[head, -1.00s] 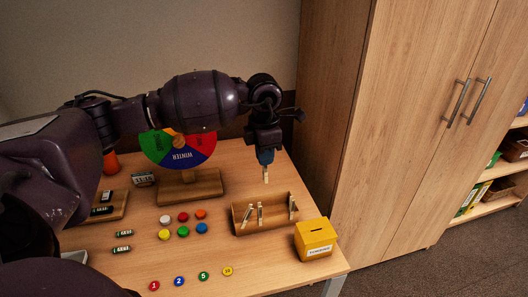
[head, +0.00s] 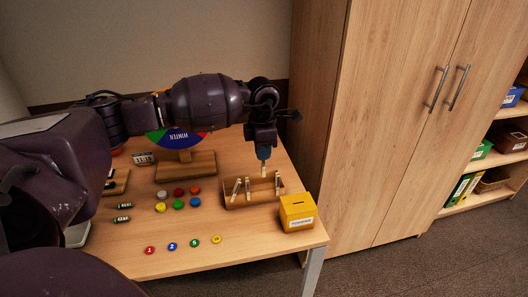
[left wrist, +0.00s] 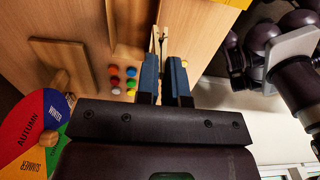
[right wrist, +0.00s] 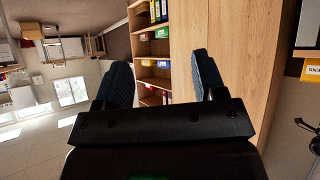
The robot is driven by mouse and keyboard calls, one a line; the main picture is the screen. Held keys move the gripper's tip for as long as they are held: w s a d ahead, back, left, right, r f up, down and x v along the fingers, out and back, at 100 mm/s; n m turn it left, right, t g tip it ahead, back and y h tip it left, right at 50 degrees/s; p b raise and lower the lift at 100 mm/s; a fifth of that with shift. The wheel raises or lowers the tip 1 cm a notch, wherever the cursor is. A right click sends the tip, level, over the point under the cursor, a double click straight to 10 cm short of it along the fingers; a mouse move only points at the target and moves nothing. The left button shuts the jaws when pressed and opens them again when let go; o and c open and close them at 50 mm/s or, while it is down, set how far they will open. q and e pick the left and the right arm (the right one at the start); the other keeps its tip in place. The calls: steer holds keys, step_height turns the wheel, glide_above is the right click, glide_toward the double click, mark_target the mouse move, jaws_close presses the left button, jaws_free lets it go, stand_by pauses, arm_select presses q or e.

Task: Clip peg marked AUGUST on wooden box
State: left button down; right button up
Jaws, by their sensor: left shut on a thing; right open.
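The wooden box (head: 240,204) is an open brown tray near the right end of the table. Several light wooden pegs stand at it, such as a leaning one (head: 236,188) at left and an upright one (head: 277,184) at right. My left gripper (head: 263,158) is shut on a wooden peg (head: 263,171) that hangs down at the box's back side. I cannot tell whether it touches the rim. The left wrist view shows this gripper (left wrist: 163,62) with pegs beyond its tips. No marking is readable on any peg. My right gripper (right wrist: 164,78) is open and empty, away from the table.
A yellow slotted box (head: 297,212) stands right of the wooden box. Coloured caps (head: 179,204), numbered discs (head: 172,246) and a season wheel (head: 180,139) stand to the left. A tall cupboard (head: 400,110) is close on the right.

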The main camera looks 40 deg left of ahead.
mark_target(263, 166)
arm_select(q)
steer(key=shift+a+f, duration=0.1)
steer(key=shift+f, duration=0.3)
steer(key=shift+f+b, duration=0.3)
steer(key=shift+f, duration=0.25)
steer(key=shift+f+b, duration=0.5)
steer(key=shift+f, duration=1.25)
